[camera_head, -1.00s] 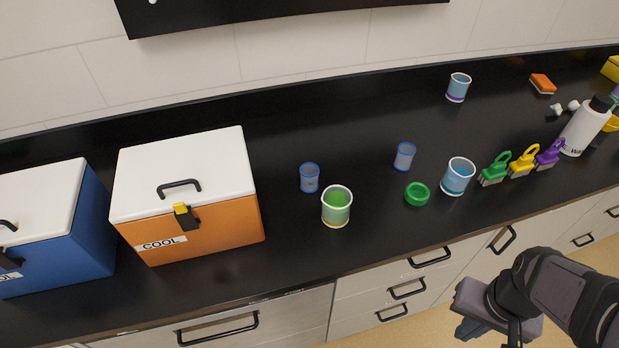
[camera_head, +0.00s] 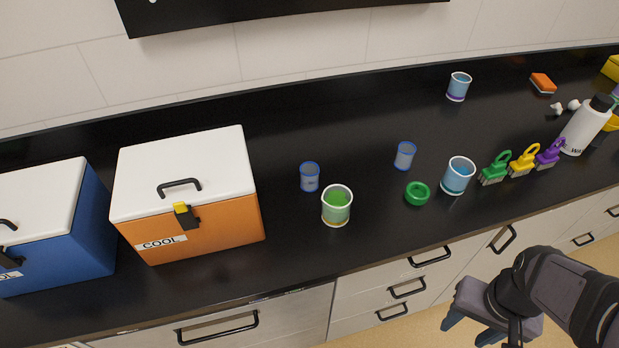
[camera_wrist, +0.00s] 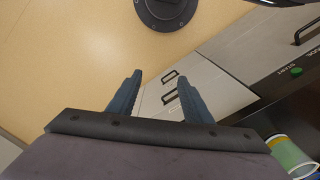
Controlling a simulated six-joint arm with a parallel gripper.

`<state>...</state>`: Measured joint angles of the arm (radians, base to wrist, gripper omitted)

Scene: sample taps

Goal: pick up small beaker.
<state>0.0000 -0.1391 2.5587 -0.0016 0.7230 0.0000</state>
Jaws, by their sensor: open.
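Two small blue-rimmed beakers stand upright on the black counter: a left one (camera_head: 309,178) behind the green-filled beaker, and a right one (camera_head: 404,156) behind a green ring. The larger beaker with green contents (camera_head: 336,206) stands near the counter's front; in the wrist view a beaker that seems to be it (camera_wrist: 290,155) is cut off at the lower right corner. My gripper (camera_head: 465,332) is in front of the counter, over the floor, apart from every beaker. In the wrist view my gripper (camera_wrist: 155,98) has its two fingers spread with nothing between them.
An orange cooler (camera_head: 205,225) and a blue cooler (camera_head: 60,250) stand at left. Right of the small beakers are the green ring (camera_head: 417,193), a light-blue beaker (camera_head: 457,176), several brushes (camera_head: 523,162) and a white bottle (camera_head: 585,126). A purple-banded beaker (camera_head: 458,87) stands farther back.

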